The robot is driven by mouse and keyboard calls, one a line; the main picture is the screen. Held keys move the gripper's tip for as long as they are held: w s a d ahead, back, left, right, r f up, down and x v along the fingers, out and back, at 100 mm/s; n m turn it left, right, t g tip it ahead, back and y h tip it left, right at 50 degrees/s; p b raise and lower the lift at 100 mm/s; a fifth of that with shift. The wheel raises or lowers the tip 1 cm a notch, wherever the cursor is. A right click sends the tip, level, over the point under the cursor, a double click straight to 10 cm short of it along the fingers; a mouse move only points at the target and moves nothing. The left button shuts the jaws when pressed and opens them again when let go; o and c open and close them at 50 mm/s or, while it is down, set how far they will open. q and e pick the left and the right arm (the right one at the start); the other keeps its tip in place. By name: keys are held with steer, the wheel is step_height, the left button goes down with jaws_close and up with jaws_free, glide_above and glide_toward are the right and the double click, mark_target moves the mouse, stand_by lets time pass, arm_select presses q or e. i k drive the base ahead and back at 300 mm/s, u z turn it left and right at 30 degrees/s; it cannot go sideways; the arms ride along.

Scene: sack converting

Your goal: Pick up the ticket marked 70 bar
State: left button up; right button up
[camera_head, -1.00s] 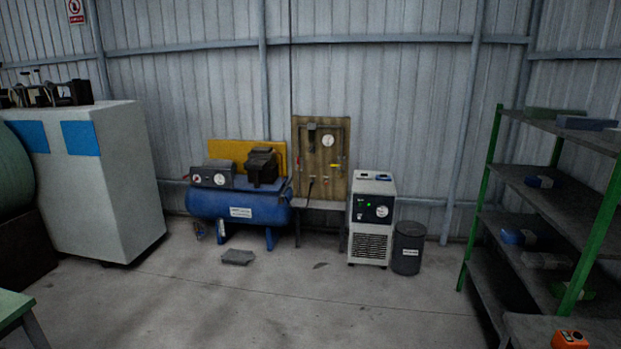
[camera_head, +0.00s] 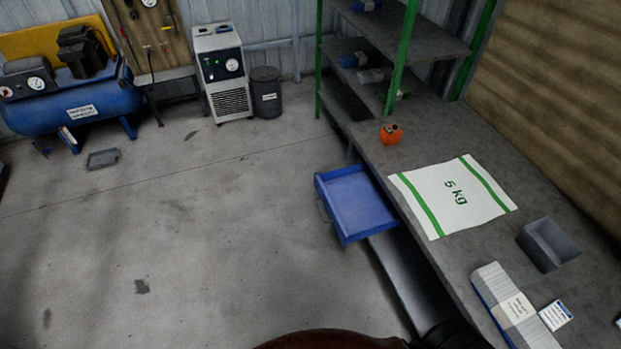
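A small white card with a blue edge (camera_head: 555,315) lies on the grey bench at the lower right, beside a banded stack of white cards (camera_head: 516,306). Its print is too small to read, so I cannot tell whether it is marked 70 bar. Another pale card (camera_head: 618,322) is cut off at the right edge. A white label (camera_head: 81,112) with unreadable print is on the blue compressor tank (camera_head: 40,113) at the left. Neither of my grippers shows in the head view.
A blue drawer (camera_head: 358,204) juts out from the bench. Green-posted shelves (camera_head: 430,35) stand behind. The concrete floor (camera_head: 220,230) is mostly clear.

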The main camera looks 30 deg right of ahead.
mark_target(555, 316)
steer(key=z, duration=3.2)
